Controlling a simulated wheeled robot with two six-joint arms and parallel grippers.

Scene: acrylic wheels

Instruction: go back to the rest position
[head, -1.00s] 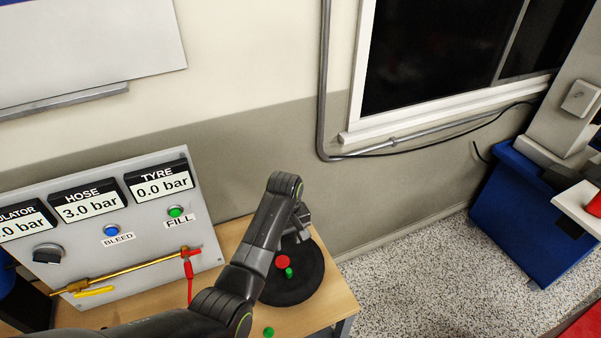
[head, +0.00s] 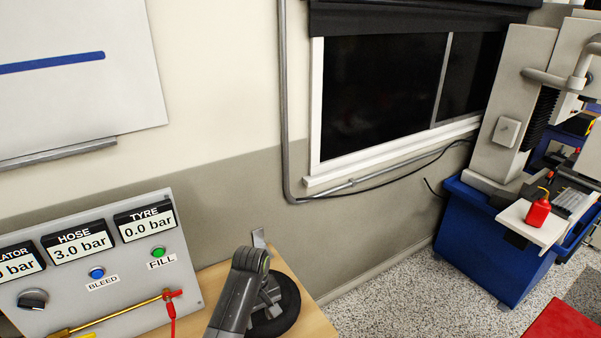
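My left gripper (head: 268,293) is at the bottom centre of the head view, over or beside a black wheel (head: 289,312) on the wooden bench. My own dark wrist hides part of the wheel and most of the gripper. I cannot tell whether its fingers are open or shut, or whether they touch the wheel. My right gripper is not in view.
The wooden bench (head: 313,322) ends right of the wheel. A blue cabinet (head: 480,245) bears a machine and a red bottle (head: 538,213).

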